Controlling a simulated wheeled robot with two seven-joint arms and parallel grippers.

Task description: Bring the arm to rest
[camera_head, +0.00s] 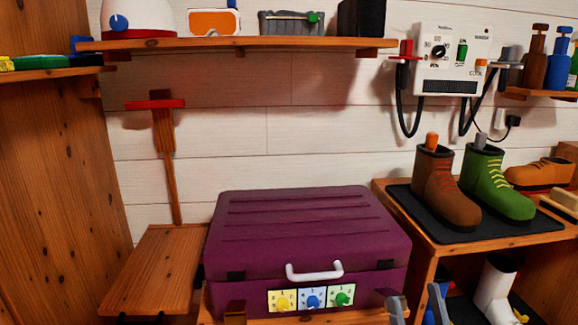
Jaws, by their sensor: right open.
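My right gripper (418,306) shows at the bottom edge, right of centre. Its two grey fingertips stand apart with nothing seen between them. Most of the gripper and its arm are below the picture. It appears just right of the lower right corner of a purple case (310,220) and in front of the wooden shoe bench (421,270). The case is closed, with a white handle and yellow, blue and green dials on its front. My left gripper is not in view.
A brown boot (446,190) and a green boot (486,185) stand on a black mat (424,219). A white boot (494,293) is on the lower level. A wooden shelf (240,44) and a white control box (450,60) are on the wall.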

